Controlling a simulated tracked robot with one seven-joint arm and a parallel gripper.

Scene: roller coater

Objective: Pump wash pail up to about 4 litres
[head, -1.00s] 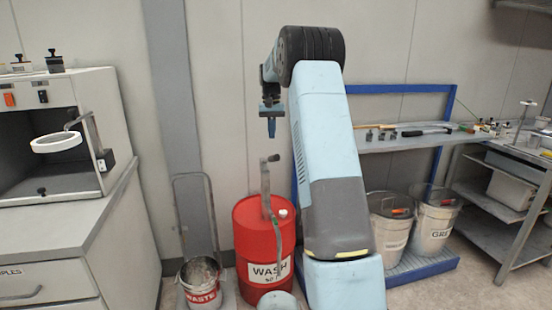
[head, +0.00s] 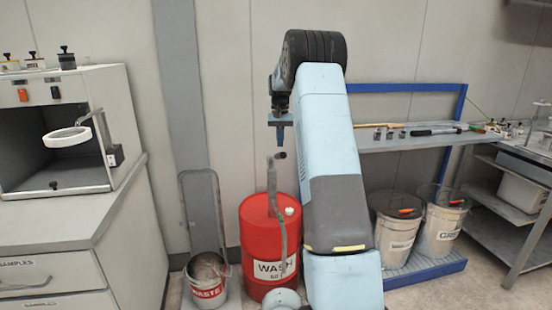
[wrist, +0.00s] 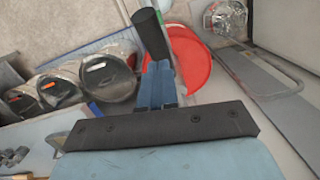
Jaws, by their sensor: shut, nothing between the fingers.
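The red wash drum (head: 268,240), labelled WASH, stands on the floor in the middle of the head view. A grey hand pump (head: 272,185) with a dark handle grip (head: 280,155) rises from its top. My gripper (head: 280,143) is shut and empty, pointing down just above the grip. In the wrist view, the shut fingers (wrist: 158,75) appear beside the black grip (wrist: 150,33), with the red drum (wrist: 192,62) beyond. Contact cannot be told.
A waste pail (head: 207,285) stands left of the drum by a grey hoop frame. My arm hides the area right of the drum.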

